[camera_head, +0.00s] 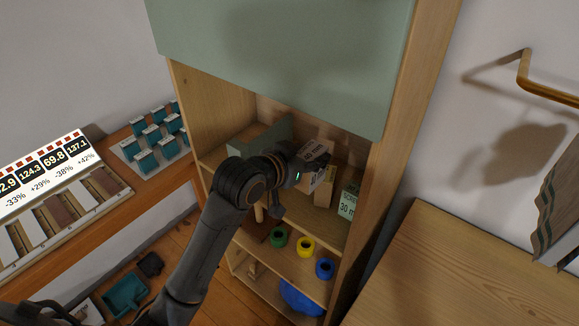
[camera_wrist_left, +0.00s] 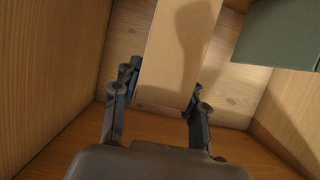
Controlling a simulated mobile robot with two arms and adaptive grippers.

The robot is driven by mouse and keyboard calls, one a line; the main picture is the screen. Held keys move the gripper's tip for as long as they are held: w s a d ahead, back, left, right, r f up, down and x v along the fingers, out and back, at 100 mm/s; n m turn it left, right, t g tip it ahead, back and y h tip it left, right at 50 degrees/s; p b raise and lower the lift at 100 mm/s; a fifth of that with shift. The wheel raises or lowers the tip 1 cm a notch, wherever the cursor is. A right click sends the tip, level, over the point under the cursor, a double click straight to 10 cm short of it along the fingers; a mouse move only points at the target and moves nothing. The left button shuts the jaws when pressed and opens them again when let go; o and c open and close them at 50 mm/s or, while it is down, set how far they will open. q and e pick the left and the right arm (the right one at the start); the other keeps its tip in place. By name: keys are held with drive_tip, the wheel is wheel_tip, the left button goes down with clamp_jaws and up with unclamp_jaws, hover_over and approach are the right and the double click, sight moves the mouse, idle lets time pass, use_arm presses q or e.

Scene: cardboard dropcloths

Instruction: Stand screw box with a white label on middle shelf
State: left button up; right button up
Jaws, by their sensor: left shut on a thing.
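My left gripper (camera_head: 302,174) reaches into the open wooden cabinet and is shut on a cardboard box (camera_head: 318,152). The box has a pale label with dark print, too small to read. In the left wrist view the fingers (camera_wrist_left: 158,92) grip both sides of the box (camera_wrist_left: 180,50), whose plain brown face shows. The box is inside the cabinet, at the level of the shelf (camera_head: 335,218) that holds other boxes. Whether it touches the shelf cannot be told. My right gripper is not in view.
On that shelf stand a brown box (camera_head: 324,192), a box with a pale green label reading 30 mm (camera_head: 347,203) and a dark green box (camera_head: 268,136). Green (camera_head: 279,237), yellow (camera_head: 306,246) and blue rolls (camera_head: 325,268) sit below. A green panel (camera_head: 290,55) covers the cabinet's top.

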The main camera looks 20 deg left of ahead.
use_arm(q)
drive_tip(key=w+a+f, duration=0.2)
drive_tip(key=w+f, duration=0.1)
drive_tip(key=f, duration=0.1)
drive_tip(key=w+a+f+p, duration=0.1)
drive_tip(key=w+a+f, duration=0.2)
drive_tip(key=w+f, duration=0.1)
drive_tip(key=w+a+f+p, duration=0.1)
drive_tip(key=w+a+f, duration=0.1)
drive_tip(key=w+f, duration=0.2)
drive_tip(key=shift+w+a+f, duration=0.1)
drive_tip(key=shift+a+f, duration=0.15)
drive_tip(key=shift+f, duration=0.1)
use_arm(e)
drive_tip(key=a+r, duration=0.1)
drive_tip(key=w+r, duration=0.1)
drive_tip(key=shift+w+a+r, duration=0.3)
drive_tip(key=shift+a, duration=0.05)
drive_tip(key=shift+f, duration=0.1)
use_arm(q)
drive_tip(key=o, duration=0.9)
drive_tip(key=shift+f, duration=0.25)
drive_tip(key=o, duration=0.4)
drive_tip(key=shift+r, duration=0.1)
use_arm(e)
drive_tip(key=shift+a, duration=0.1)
